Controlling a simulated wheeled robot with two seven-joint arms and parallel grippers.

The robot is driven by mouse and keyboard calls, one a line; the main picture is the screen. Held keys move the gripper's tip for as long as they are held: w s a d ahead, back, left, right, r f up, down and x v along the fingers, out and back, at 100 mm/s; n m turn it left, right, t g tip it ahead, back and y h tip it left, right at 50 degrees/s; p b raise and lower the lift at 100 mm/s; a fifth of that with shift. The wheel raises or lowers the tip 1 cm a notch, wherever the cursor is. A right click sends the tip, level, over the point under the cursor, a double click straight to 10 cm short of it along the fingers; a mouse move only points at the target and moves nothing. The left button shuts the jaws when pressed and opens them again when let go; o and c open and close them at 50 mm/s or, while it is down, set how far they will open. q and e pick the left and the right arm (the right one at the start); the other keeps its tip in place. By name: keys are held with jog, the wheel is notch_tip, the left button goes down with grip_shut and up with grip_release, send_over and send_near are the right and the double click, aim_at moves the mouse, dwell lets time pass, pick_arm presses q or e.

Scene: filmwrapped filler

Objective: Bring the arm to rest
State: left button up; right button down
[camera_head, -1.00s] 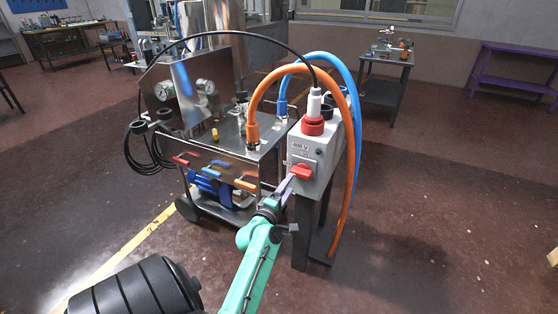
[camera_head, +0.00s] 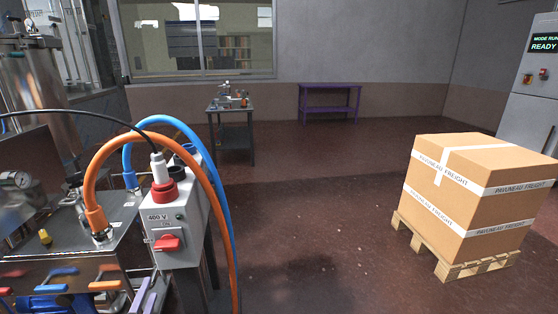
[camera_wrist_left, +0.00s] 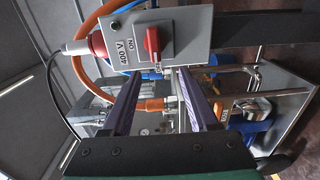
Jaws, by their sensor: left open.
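My left gripper (camera_head: 144,297) shows at the bottom edge of the head view, with only its purple fingers visible. In the left wrist view its two fingers (camera_wrist_left: 157,78) stand apart with nothing held between them. The grey 400 V switch box (camera_head: 178,226) is just beyond and above the fingers. Its red rotary switch (camera_head: 167,243) also shows in the left wrist view (camera_wrist_left: 151,40), past the fingertips and apart from them. My right gripper is in neither view.
Orange (camera_head: 88,180) and blue (camera_head: 218,190) hoses arch around the box. The metal machine cart (camera_head: 60,262) stands at left. A taped carton (camera_head: 455,190) sits on a wooden pallet (camera_head: 440,262) at right. The floor between is clear.

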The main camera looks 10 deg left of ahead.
pick_arm(q)
jog(key=s+d+f+m+g+h+p, duration=0.15)
jog(key=d+f+m, duration=0.25)
jog(key=f, duration=0.4)
jog(key=d+f+m+g+h+p, duration=0.3)
jog(key=d+f, duration=0.1)
jog(key=f, duration=0.4)
jog(key=s+d+f+m+g+h+p, duration=0.1)
jog(key=s+d+f+m+g, duration=0.1)
jog(key=s+d+f+m, duration=0.3)
jog(key=s+d+f+m+g+h+p, duration=0.1)
jog(key=s+f+m+g, duration=0.15)
jog(key=f, duration=0.35)
jog(key=s+f+m+g+p, duration=0.1)
jog(key=s+f+m+g, duration=0.2)
jog(key=s, duration=0.8)
jog(key=s+f+m+g+p, duration=0.2)
jog(key=s+f+m, duration=0.3)
jog(key=s, duration=0.6)
jog(key=shift+s+a+f+m+g+y, duration=0.15)
jog(key=shift+s+f+m+g+y, duration=0.2)
jog(key=shift+m+g, duration=0.6)
jog(key=shift+w, duration=0.1)
